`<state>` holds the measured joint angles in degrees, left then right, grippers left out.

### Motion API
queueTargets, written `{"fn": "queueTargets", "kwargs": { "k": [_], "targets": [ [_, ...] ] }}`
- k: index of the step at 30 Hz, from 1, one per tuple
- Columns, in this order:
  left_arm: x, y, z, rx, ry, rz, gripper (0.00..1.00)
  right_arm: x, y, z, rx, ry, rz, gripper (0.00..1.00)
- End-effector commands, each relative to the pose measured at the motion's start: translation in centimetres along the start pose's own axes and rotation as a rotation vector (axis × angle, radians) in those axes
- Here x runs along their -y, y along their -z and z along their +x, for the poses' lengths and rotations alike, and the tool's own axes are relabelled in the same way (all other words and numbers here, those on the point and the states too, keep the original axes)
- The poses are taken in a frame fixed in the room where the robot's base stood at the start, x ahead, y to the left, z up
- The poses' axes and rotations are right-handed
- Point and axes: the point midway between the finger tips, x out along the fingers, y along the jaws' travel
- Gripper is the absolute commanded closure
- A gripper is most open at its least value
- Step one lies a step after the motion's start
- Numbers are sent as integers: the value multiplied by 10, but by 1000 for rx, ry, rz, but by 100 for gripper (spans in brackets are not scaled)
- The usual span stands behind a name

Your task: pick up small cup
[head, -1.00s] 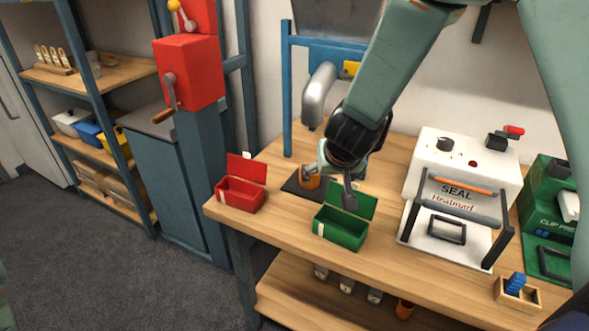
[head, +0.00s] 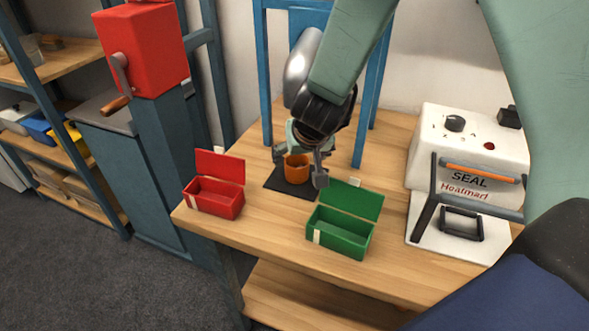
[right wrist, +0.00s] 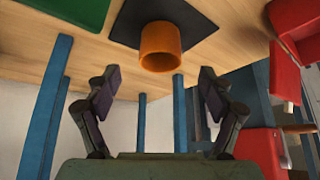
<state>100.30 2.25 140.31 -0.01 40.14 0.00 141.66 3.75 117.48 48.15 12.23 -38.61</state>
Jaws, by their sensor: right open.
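A small orange cup (head: 297,168) stands upright on a dark square mat (head: 284,186) on the wooden table. My right gripper (head: 301,165) is at the cup in the head view, with its fingers to either side of it in that picture. In the right wrist view the cup (right wrist: 160,46) lies ahead, centred beyond the spread fingertips of the gripper (right wrist: 159,80). The gripper is open and empty, with a gap to the cup. My left gripper is in neither view.
An open red box (head: 215,196) stands left of the mat and an open green box (head: 341,237) to its right front. A white sealing machine (head: 470,160) stands at the right. A blue frame (head: 267,80) rises behind the mat.

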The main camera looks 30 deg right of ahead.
Motion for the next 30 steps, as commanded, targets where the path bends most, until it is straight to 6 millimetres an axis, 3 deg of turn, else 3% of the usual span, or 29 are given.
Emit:
{"fn": "queueTargets", "kwargs": {
  "k": [10,18,28,30],
  "targets": [
    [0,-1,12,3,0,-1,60,1,-4,32,2,1,-2,18],
    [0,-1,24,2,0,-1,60,0,0,70,0,0,-3,18],
    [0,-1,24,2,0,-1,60,0,4,77,0,0,-3,18],
    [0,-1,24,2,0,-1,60,0,4,77,0,0,-2,23]
  ]
}}
